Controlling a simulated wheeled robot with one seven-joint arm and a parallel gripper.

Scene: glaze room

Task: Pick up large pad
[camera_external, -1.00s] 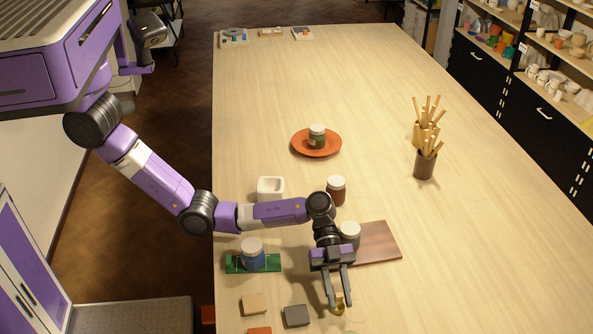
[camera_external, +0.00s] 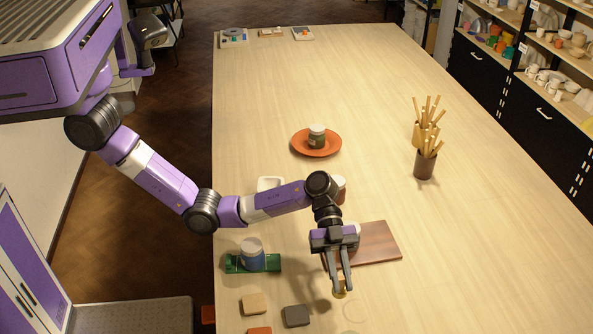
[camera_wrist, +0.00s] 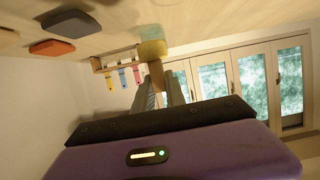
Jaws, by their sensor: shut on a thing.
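A tan pad (camera_external: 253,303), a grey pad (camera_external: 296,316) and an orange pad (camera_external: 259,331) lie to the left of my gripper.
The brown board (camera_external: 378,243) carries a jar partly hidden by my wrist. A blue jar (camera_external: 252,256) stands on a green tray (camera_external: 273,263). An orange plate (camera_external: 300,147) with a jar and pots of sticks (camera_external: 424,166) stand farther back. The right front is clear.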

